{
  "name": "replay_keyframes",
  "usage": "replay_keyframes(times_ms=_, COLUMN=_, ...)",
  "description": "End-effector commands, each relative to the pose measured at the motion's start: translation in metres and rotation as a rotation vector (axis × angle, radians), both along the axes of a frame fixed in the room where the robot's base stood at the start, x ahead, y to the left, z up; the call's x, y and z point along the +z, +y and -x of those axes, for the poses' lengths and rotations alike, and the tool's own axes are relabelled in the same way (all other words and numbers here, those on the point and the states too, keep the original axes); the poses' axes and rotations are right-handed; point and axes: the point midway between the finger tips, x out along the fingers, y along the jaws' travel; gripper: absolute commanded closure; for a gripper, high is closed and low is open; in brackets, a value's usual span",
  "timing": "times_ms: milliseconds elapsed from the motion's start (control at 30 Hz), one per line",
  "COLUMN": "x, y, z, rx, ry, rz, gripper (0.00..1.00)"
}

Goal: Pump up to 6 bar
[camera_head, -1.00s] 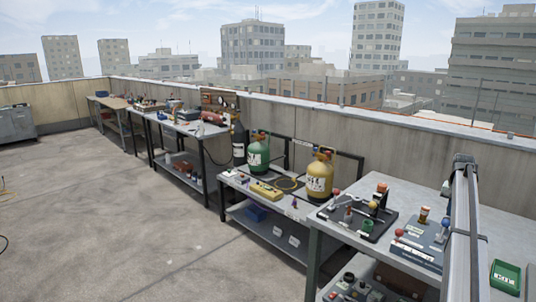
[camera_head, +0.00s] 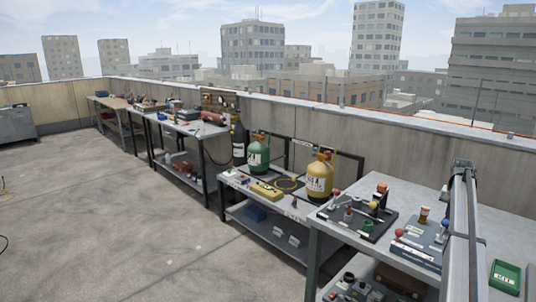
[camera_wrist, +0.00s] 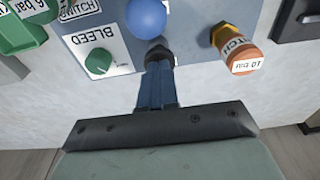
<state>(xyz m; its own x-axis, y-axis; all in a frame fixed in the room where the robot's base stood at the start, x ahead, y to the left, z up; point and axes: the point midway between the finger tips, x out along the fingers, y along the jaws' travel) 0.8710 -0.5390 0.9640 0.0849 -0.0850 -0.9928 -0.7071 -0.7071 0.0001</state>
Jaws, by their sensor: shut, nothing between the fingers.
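In the wrist view, my gripper (camera_wrist: 160,58) is shut and empty, its dark tips just below a blue ball (camera_wrist: 146,18) over a blue-grey panel (camera_wrist: 80,45). I cannot tell whether the tips touch the ball. Left of the fingers is a green knob (camera_wrist: 98,62) beside the word BLEED. To the right stands an orange and white cylinder (camera_wrist: 237,50) marked 10 bar. A green part (camera_wrist: 30,25) at the upper left has a label reading 6 bar. In the head view, a blue ball (camera_head: 446,223) shows on a panel on the right bench; my gripper is not visible there.
The right bench (camera_head: 340,228) also carries a black board (camera_head: 340,222) with coloured knobs and a green tray (camera_head: 505,277). A yellow tank (camera_head: 320,178) and a green tank (camera_head: 258,153) stand on the bench further left. The open floor (camera_head: 110,220) lies left of the benches.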

Motion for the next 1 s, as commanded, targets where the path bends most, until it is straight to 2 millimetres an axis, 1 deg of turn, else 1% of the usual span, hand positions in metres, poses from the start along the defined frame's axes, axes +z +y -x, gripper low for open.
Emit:
replay_keyframes(times_ms=700, x=-0.018, y=0.000, z=0.001, rx=0.000, ry=0.001, rz=-0.001, gripper=1.00)
replay_keyframes(times_ms=867, x=-0.017, y=0.000, z=0.000, rx=0.000, ry=0.001, rz=-0.001, gripper=1.00)
replay_keyframes(times_ms=1000, x=-0.012, y=0.000, z=0.000, rx=0.000, ry=0.001, rz=-0.001, gripper=1.00)
